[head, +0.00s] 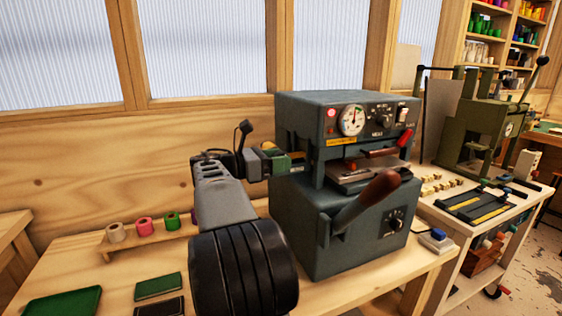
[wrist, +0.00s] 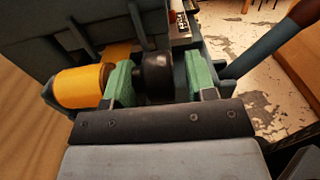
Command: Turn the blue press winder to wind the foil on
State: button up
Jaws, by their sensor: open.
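The blue-grey press (head: 298,225) stands on the wooden bench, with a gauge and knobs on its upper front. My gripper (head: 274,162) is at its left side. In the wrist view my gripper (wrist: 160,82) is open, with one green pad on each side of a round black knob (wrist: 157,72), which looks like the winder. I cannot tell whether either pad touches it. A yellow foil roll (wrist: 80,88) sits just left of the left pad, and a yellow strip runs beside it.
The press's lever with a brown handle (head: 372,197) sticks out at its front. Several foil rolls, one of them pink (head: 145,227), stand on a wooden rack at left. Green trays (head: 65,301) lie front left. An olive press (head: 482,135) stands at right.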

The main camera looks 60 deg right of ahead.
jog(key=shift+s+d, duration=0.25)
jog(key=shift+d, duration=0.1)
jog(key=shift+c, duration=0.5)
